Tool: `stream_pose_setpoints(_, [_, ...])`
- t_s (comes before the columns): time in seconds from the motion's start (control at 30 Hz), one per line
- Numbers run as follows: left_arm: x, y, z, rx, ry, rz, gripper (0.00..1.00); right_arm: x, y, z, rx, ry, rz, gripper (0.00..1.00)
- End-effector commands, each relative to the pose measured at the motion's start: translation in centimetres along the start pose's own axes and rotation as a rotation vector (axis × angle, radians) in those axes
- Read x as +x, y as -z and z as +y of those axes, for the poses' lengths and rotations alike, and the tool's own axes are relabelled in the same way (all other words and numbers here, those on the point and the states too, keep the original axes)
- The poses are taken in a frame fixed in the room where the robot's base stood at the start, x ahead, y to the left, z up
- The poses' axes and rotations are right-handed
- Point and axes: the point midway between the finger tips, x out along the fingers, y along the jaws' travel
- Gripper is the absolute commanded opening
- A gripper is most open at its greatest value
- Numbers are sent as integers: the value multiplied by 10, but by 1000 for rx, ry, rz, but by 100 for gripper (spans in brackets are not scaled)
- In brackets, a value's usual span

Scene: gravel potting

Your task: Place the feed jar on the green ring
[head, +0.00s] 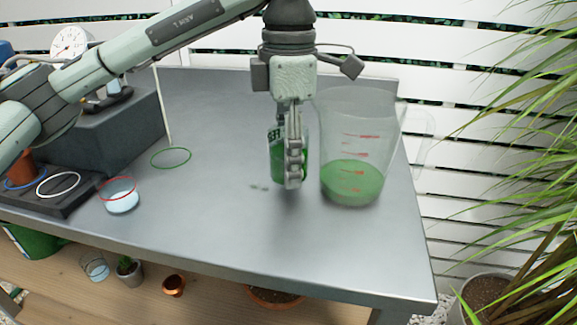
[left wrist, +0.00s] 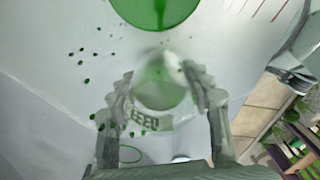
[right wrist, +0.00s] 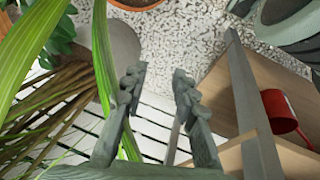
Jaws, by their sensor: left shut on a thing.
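The feed jar (head: 275,166) is a small clear jar with green contents and a FEED label. My left gripper (head: 292,180) is shut around it, pointing down beside the large pitcher. The fingers hide part of the jar, and I cannot tell whether its base touches the table. In the left wrist view the jar (left wrist: 160,92) sits between both fingers (left wrist: 163,105). The green ring (head: 171,168) lies flat and empty on the table, left of the jar. My right gripper (right wrist: 155,85) shows only in its wrist view, open and empty, away from the tabletop.
A clear pitcher (head: 352,120) with green liquid stands just right of the jar. Green specks (head: 260,187) lie on the grey table (head: 225,215). A red ring (head: 118,178) surrounds or overlaps a glass dish at left; a thin white rod (head: 162,105) rises near the green ring.

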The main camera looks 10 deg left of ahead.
Motion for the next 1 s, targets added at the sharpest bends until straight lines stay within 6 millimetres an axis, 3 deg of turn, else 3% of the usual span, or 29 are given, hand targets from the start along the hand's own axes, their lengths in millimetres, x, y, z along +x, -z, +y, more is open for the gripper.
stream_pose_setpoints(0.13, [17, 0, 0, 1, 0, -1, 11, 0, 0, 0, -1, 1, 0, 28])
stream_pose_setpoints(0.6, [22, 0, 0, 1, 0, -2, 11, 0, 2, -1, -1, 1, 9, 28])
stream_pose_setpoints(0.63, [22, 0, 0, 1, 0, -1, 52, -2, 3, -1, -1, 0, 14, 28])
stream_pose_setpoints(0.8, [22, 0, 0, 1, 0, -1, 70, -7, 7, -1, 0, 0, 28, 28])
stream_pose_setpoints(1.0, [22, 0, 0, 1, 0, -1, 70, -6, 6, -1, -1, 1, 23, 28])
